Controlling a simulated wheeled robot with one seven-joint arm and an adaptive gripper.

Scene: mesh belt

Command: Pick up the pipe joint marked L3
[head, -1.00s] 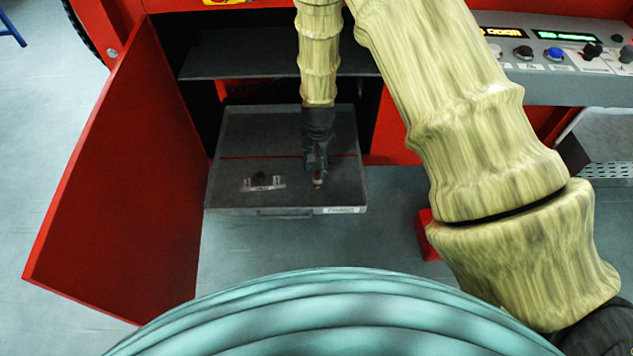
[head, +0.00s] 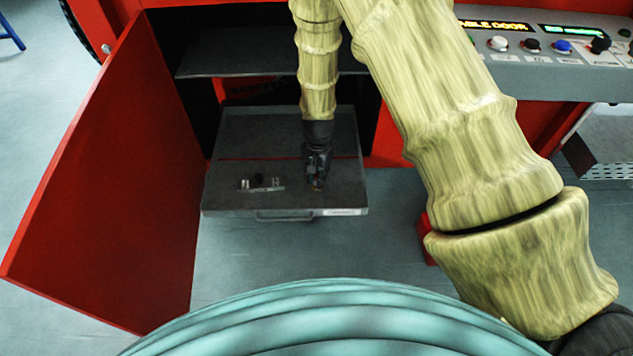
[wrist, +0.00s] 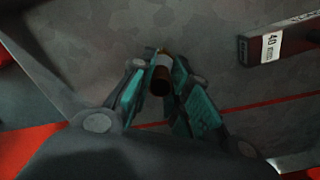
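My gripper (head: 317,178) is low over the dark pull-out tray (head: 225,203), right of its middle. In the wrist view, its teal-padded fingers (wrist: 161,78) stand on either side of a small brown and white cylindrical piece (wrist: 160,74). The piece also shows as a small speck under the fingers in the head view (head: 317,186). No L3 mark is readable on it. Whether the pads touch it is not clear. A dark bar with a white label (wrist: 269,46) lies apart from the fingers; its label seems to read 40.
A small group of pieces (head: 262,184) lies left of my gripper on the tray. The open red door (head: 110,190) stands left of the tray. A grey shelf (head: 240,65) hangs above, behind the tray. A control panel (head: 550,70) is at the upper right.

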